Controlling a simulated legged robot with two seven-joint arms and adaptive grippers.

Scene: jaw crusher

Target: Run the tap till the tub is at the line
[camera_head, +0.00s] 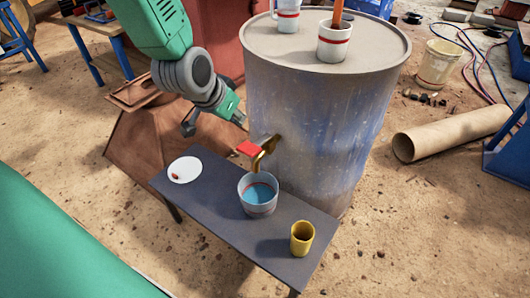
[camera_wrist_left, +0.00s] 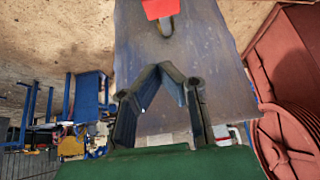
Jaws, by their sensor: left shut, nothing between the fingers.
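The brass tap (camera_head: 265,150) with a red handle (camera_head: 248,148) sticks out of the blue-grey drum (camera_head: 320,110). The white tub (camera_head: 259,208) stands upright on the grey bench under the spout. Blue water (camera_head: 258,194) is in it, with a red line (camera_head: 262,180) on the inner wall just above the water surface. I cannot make out a stream. My left gripper (camera_head: 213,124) is shut and empty, left of and above the red handle, apart from it. The handle also shows at the top of the left wrist view (camera_wrist_left: 160,8). My right gripper is not in view.
On the grey bench (camera_head: 218,208) are a white plate (camera_head: 185,170) with a small reddish thing and a yellow cup (camera_head: 302,238). White mugs (camera_head: 334,44) with red bands stand on the drum.

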